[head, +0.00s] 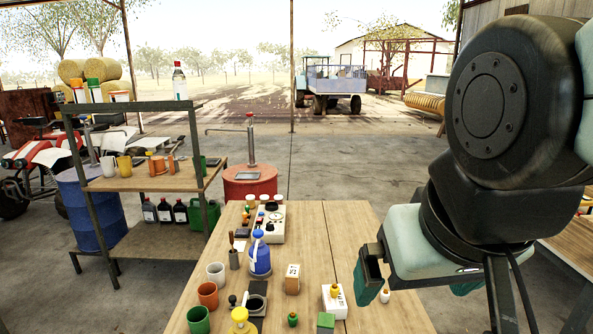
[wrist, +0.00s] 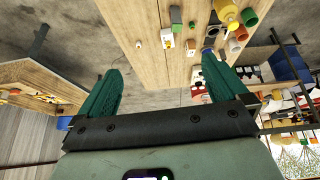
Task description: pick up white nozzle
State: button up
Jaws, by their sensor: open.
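A small white piece, which looks like the white nozzle (head: 385,296), stands on the wooden table (head: 400,318) near its right edge, just right of a white box with a yellow piece on it (head: 334,303). The white nozzle also shows small in the wrist view (wrist: 139,44), beyond the fingertips and between their lines. My gripper (head: 415,283) is open, with green fingers spread apart. In the wrist view my gripper (wrist: 165,78) has nothing between its fingers. It is apart from the nozzle, above the table's right side in the head view.
Near the nozzle are a green block (head: 325,322), a small green bottle (head: 293,319) and a small brown box (head: 292,279). A blue jug (head: 260,257) and several cups stand farther left. A metal-framed shelf (head: 170,182) stands left of the table.

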jog(key=shift+s+a+r, duration=0.2)
jog(key=shift+s+a, duration=0.1)
jog(key=shift+a, duration=0.15)
jog(key=c, duration=0.8)
